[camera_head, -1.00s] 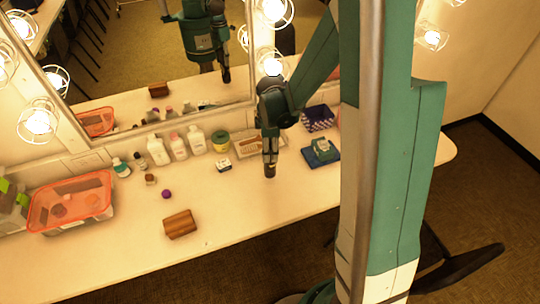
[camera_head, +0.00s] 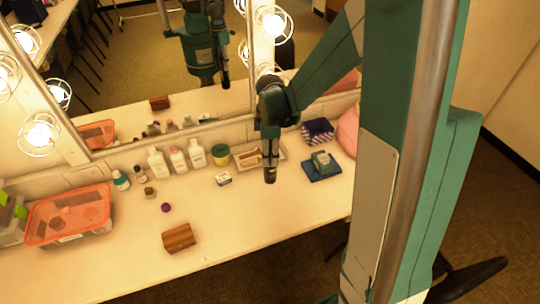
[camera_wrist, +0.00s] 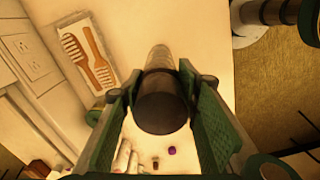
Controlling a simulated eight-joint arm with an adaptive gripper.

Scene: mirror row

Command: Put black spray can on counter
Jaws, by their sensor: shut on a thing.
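My gripper (camera_head: 270,155) is shut on the black spray can (camera_head: 270,175), above the counter (camera_head: 110,262) at its right part. In the wrist view the dark round end of the can (camera_wrist: 160,108) sits between the two finger pads of my gripper (camera_wrist: 163,100). Its greyer body runs away behind that end. Most of the can is hidden in the head view. I cannot tell whether it touches the counter.
A brown block (camera_head: 179,238) lies in front-left. The front middle counter is clear.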

